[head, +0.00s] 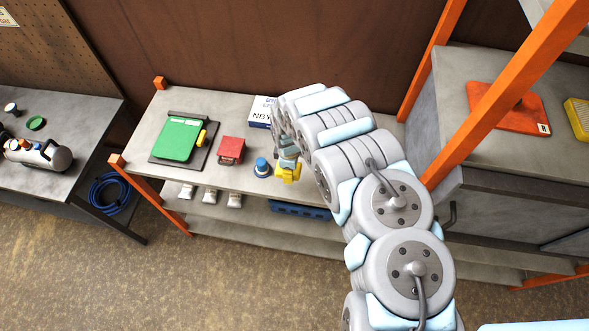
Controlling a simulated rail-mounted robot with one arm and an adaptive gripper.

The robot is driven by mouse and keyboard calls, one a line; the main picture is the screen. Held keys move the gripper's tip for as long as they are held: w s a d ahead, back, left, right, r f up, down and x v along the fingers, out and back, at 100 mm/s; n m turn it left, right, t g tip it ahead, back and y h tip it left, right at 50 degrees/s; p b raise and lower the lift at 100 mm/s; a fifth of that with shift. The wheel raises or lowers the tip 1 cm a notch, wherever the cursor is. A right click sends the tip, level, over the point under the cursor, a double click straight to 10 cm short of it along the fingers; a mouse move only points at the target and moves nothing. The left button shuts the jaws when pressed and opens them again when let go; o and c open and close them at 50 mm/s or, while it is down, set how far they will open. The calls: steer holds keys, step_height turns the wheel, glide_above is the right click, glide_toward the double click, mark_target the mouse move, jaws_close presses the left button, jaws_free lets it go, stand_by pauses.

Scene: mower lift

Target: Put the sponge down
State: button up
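My gripper (288,162) is over the front part of the grey shelf top (225,178), pointing down. A small yellow block, which looks like the sponge (289,176), is at its fingertips, and yellow shows on both sides of them. The gripper appears shut on it; the fingers are small and partly hidden. I cannot tell whether the sponge touches the shelf top. A blue-capped round container (262,167) stands just left of the gripper.
A red box (231,149), a green case (180,139) on a dark tray and a white-and-blue box (261,111) are on the shelf top. An orange post (505,95) and grey cabinet (460,185) stand at right. Bare shelf top lies in front of the red box.

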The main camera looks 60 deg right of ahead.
steer(key=shift+w+d+f, duration=0.2)
steer(key=shift+d+f, duration=0.3)
steer(key=shift+f, duration=0.25)
steer(key=f+b, duration=0.1)
steer(key=d+f+b, duration=0.1)
steer(key=b, duration=0.1)
steer(key=d+f+b, duration=0.1)
steer(key=shift+w+d, duration=0.15)
steer(key=shift+w, duration=0.15)
steer(key=shift+w+d+f+b, duration=0.15)
steer(key=shift+d+f+b, duration=0.35)
steer(key=shift+b, duration=0.45)
steer(key=shift+d+f+b, duration=0.15)
steer(key=shift+f+b, duration=0.05)
steer(key=shift+b, duration=0.2)
steer(key=shift+f+b, duration=1.3)
steer(key=shift+f, duration=0.15)
steer(key=shift+f, duration=0.2)
steer(key=o, duration=1.2)
